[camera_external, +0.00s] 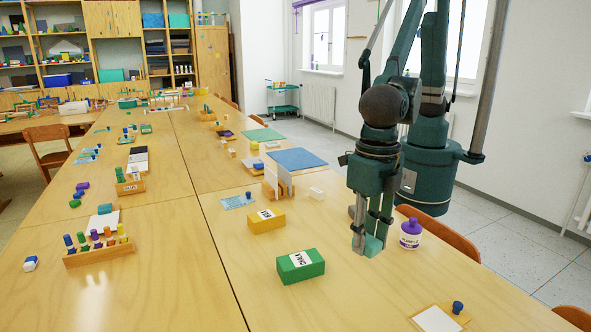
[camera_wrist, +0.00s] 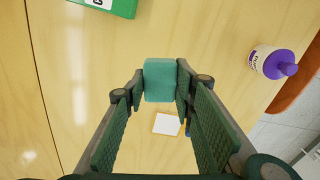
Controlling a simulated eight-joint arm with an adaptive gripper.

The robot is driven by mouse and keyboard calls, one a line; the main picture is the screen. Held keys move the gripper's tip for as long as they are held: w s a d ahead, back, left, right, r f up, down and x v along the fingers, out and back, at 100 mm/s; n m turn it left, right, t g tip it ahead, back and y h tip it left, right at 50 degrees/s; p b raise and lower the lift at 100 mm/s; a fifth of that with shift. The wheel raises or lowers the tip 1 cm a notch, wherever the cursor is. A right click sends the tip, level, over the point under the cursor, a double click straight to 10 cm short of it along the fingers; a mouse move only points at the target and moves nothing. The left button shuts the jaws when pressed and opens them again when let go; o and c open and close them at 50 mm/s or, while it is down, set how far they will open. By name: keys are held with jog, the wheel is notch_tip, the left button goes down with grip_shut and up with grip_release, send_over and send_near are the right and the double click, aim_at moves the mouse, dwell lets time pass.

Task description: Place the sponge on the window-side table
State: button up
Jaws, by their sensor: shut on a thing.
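A teal block that looks like the sponge (camera_external: 374,246) is held at the tips of my gripper (camera_external: 367,236). In the wrist view the sponge (camera_wrist: 159,80) sits between the two fingertips (camera_wrist: 160,92), with a finger against each side. My gripper is shut on it and points down over the right-hand table (camera_external: 350,300), the one on the side of the windows. The sponge looks close above the tabletop; I cannot tell whether it touches.
A white bottle with a purple cap (camera_external: 410,233) stands right of my gripper. A green box (camera_external: 300,266) and a yellow box (camera_external: 266,220) are to the left. A white card (camera_external: 437,319) and blue knob (camera_external: 457,307) lie in front. Bare wood surrounds the sponge.

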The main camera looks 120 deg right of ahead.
dwell(0.3)
jog(key=w+d+m, duration=0.2)
jog(key=w+d, duration=0.4)
jog(key=d, duration=0.9)
jog(key=w+d+m, duration=0.2)
jog(key=w+d, duration=0.4)
jog(key=d, duration=0.8)
jog(key=w+d+m, duration=0.2)
jog(key=w+d, duration=0.4)
jog(key=d, duration=0.9)
jog(key=s+d+m, duration=0.2)
jog(key=s+d, duration=0.1)
jog(key=d, duration=2.1)
jog(key=s+d+m+p, duration=0.1)
jog(key=s+d+m, duration=0.2)
jog(key=d, duration=2.1)
jog(key=shift+r, duration=0.15)
jog(key=shift+f+b, duration=0.55)
jog(key=shift+f, duration=2.55)
jog(key=shift+f, duration=0.1)
